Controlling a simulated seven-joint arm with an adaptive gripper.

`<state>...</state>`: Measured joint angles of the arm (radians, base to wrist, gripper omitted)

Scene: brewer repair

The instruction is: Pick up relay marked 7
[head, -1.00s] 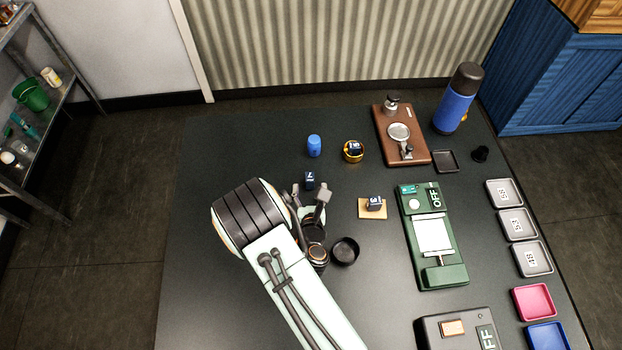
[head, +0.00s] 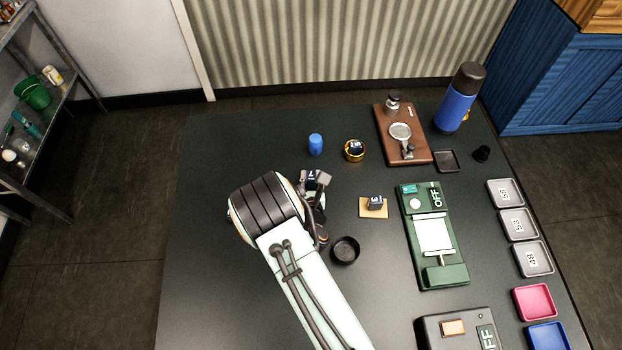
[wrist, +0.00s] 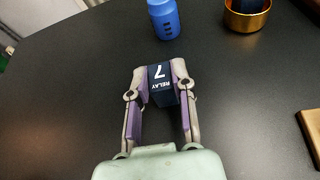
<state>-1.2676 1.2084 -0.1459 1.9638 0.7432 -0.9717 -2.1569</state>
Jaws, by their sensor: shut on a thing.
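The relay marked 7 (wrist: 159,84) is a small dark blue block with white lettering reading "RELAY 7". In the wrist view it sits between the two fingertips of my gripper (wrist: 161,78), which is shut on it. In the head view the relay (head: 312,180) shows at the end of my gripper (head: 314,181), partly covered by the fingers. I cannot tell whether the relay still touches the table.
A blue cylinder (head: 315,144) and a gold cup holding a dark relay (head: 355,151) stand beyond. Another relay (head: 375,201) rests on a tan pad (head: 372,212) to the right. A black round dish (head: 345,250) and a green device (head: 435,235) are nearby.

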